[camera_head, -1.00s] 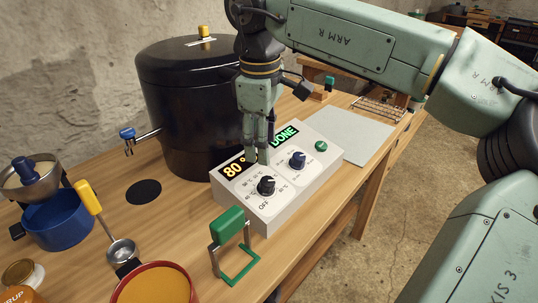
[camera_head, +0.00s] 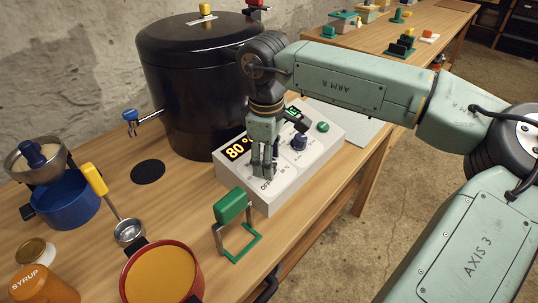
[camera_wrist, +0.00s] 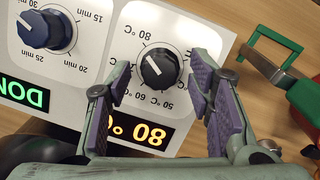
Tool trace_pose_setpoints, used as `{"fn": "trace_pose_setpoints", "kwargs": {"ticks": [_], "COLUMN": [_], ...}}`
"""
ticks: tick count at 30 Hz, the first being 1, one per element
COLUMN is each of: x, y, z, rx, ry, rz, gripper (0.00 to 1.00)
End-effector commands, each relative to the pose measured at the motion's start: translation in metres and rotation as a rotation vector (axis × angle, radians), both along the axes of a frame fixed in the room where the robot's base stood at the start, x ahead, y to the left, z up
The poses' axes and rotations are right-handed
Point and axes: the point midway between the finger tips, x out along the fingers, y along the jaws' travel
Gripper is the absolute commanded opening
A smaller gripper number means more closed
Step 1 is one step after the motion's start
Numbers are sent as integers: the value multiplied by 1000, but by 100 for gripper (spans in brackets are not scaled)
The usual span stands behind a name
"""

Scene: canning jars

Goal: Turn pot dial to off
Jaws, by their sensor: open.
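The pot dial (camera_wrist: 158,70) is a black round knob on a white control box (camera_head: 317,180). In the wrist view its pale mark appears to point up-left, towards the 80 °C label. My gripper (camera_head: 263,170) points down over the dial, open, and hides most of it in the head view. In the wrist view its purple-padded fingers stand apart on either side of the dial, with a gap to it on each side. The yellow display (camera_wrist: 137,132) reads 80 °. I cannot make out the OFF label in the wrist view.
A blue timer dial (camera_wrist: 47,30) sits beside the pot dial. A large black pot (camera_head: 190,95) stands behind the box. A green-handled tool (camera_head: 231,206) stands close in front. A red pot of orange contents (camera_head: 197,285) and a blue pot (camera_head: 75,208) are to the left.

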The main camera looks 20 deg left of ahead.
Motion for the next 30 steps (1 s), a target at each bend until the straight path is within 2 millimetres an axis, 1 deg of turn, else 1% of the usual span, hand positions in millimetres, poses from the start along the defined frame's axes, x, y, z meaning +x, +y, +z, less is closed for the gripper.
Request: {"fn": "trace_pose_setpoints", "kwargs": {"ticks": [6,27,30], "x": [0,0,0], "y": [0,0,0], "z": [-1,0,0], "rx": [0,0,-1], "ry": [0,0,0], "rz": [0,1,1], "gripper": [48,1,0]}}
